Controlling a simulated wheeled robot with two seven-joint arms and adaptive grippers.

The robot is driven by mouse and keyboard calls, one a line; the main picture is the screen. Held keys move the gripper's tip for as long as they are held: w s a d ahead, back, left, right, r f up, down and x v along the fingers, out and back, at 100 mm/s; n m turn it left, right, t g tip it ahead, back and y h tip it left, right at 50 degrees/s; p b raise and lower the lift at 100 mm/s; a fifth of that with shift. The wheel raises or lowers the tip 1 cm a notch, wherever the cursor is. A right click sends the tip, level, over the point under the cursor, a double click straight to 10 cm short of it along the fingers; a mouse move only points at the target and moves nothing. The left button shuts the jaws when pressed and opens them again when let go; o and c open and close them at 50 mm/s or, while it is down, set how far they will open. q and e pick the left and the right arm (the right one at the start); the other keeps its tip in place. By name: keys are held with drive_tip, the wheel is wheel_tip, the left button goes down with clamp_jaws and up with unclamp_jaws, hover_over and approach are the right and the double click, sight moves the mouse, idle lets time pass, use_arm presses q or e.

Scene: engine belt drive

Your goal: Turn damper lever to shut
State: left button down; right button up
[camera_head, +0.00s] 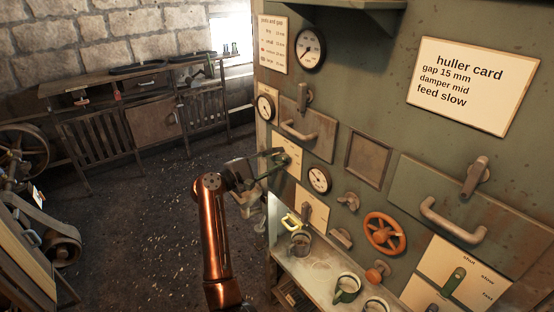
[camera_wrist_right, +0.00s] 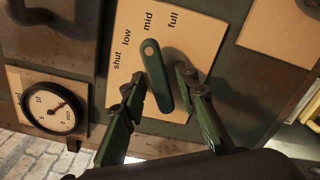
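The damper lever (camera_wrist_right: 157,78) is a green bar on a cream plate (camera_wrist_right: 195,45) marked shut, low, mid and full. Its upper end points at mid. My right gripper (camera_wrist_right: 160,84) is open, with one finger on each side of the lever. The finger on the shut side looks close to the lever; a gap shows on the other side. I cannot tell whether either finger touches it. In the head view my right gripper (camera_head: 268,164) is at the damper plate (camera_head: 292,152) and hides the lever. My left gripper is not in view.
A round gauge (camera_wrist_right: 54,108) sits beside the plate. In the head view a drawer handle (camera_head: 299,132) is above, and a second gauge (camera_head: 319,179) is below right. An orange handwheel (camera_head: 384,234), a green feed lever (camera_head: 454,280) and mugs (camera_head: 346,288) are further right.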

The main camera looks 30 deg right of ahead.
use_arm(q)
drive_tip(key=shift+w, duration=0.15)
use_arm(e)
clamp_jaws()
drive_tip(key=shift+n, duration=1.2)
drive_tip(key=n+p, duration=0.1)
drive_tip(key=n, duration=0.1)
drive_tip(key=shift+s+n, duration=0.1)
drive_tip(key=shift+n, duration=0.2)
drive_tip(key=n+p, duration=0.1)
drive_tip(key=n, duration=0.2)
drive_tip(key=shift+n, duration=0.3)
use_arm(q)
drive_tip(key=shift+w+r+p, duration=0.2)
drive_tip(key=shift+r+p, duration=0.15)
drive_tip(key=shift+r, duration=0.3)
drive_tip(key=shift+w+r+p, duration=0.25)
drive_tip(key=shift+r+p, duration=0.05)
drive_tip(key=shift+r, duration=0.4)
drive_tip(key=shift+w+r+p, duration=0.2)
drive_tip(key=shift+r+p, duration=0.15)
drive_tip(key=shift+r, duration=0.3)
use_arm(e)
drive_tip(key=shift+s+n, duration=0.1)
drive_tip(key=shift+n, duration=1.4)
drive_tip(key=shift+f, duration=0.1)
drive_tip(key=shift+o, duration=1)
unclamp_jaws()
